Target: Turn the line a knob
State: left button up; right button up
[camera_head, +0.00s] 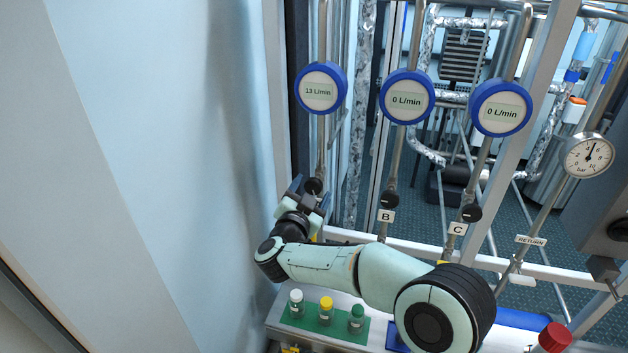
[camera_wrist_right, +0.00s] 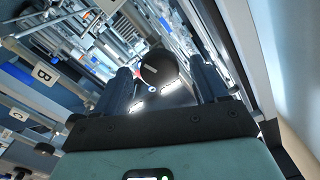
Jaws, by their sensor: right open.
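The line A knob (camera_head: 314,186) is a small black round knob on the leftmost pipe, below the round blue-rimmed display (camera_head: 320,89) that reads 13 L/min. My right gripper (camera_head: 309,190) is at this knob, with its fingers open. In the right wrist view the knob (camera_wrist_right: 158,68) shows a pale line across its face and lies between the two dark fingers of the gripper (camera_wrist_right: 163,84). I cannot tell whether either finger touches it. The line A label is not visible. My left gripper is not in view.
Knobs B (camera_head: 387,200) and C (camera_head: 472,212) stand to the right, under displays reading 0 L/min. A pressure gauge (camera_head: 587,155) is farther right. Capped bottles stand on a green mat (camera_head: 312,326) below my right arm. A pale wall (camera_head: 150,150) is close on the left.

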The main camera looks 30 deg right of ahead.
aim_at(312, 188)
jog(key=shift+p+x, duration=0.3)
jog(key=shift+x, duration=1.2)
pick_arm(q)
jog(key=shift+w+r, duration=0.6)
pick_arm(e)
jog(key=shift+c, duration=0.4)
jog(key=c, duration=1)
jog(key=shift+f+m+b, duration=0.1)
jog(key=shift+m+b, duration=0.5)
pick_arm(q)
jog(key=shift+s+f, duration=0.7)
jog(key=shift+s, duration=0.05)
pick_arm(e)
jog(key=o, duration=1.1)
